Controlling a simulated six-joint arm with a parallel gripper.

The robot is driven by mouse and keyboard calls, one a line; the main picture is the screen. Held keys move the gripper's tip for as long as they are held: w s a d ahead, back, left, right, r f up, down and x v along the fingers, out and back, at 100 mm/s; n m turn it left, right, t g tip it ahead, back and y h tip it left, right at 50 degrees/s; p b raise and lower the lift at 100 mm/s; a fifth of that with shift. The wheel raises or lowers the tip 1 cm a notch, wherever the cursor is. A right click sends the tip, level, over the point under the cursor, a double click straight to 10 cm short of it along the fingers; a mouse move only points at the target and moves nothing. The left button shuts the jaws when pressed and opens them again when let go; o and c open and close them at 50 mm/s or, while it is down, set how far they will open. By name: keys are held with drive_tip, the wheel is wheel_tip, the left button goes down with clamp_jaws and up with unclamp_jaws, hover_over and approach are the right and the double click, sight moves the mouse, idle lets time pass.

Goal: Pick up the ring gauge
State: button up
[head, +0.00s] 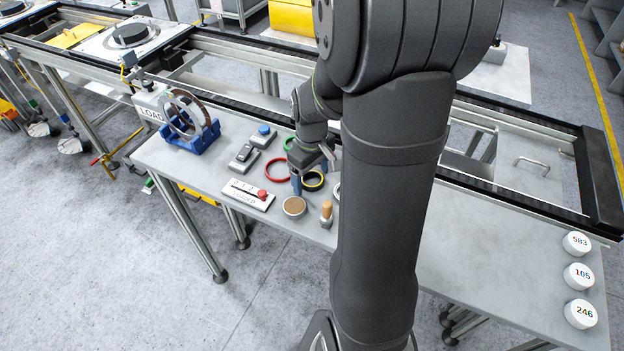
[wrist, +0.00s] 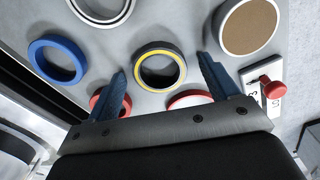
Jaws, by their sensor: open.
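Several rings lie flat on the grey table, and I cannot tell for certain which is the ring gauge. A black ring with a yellow inner edge (head: 322,184) lies just by my gripper (head: 300,182). In the wrist view this black and yellow ring (wrist: 160,87) shows between the two fingers of my gripper (wrist: 160,66), which is open and empty. Whether the fingers are level with the ring or above it is unclear. A red ring (head: 267,174) lies to its left in the head view. A blue ring (wrist: 36,60) and a white ring (wrist: 100,22) show in the wrist view.
A brown-topped round pad (head: 294,206) and a wooden-handled stamp (head: 326,212) stand near the front edge. A red-knobbed panel (head: 245,196), a blue cradle (head: 192,142) with a metal ring and button boxes sit left. White numbered discs (head: 578,276) lie far right. My arm hides the table's middle.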

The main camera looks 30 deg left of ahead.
drive_tip(key=c, duration=1.2)
drive_tip(key=shift+o, duration=0.2)
drive_tip(key=shift+r, duration=0.1)
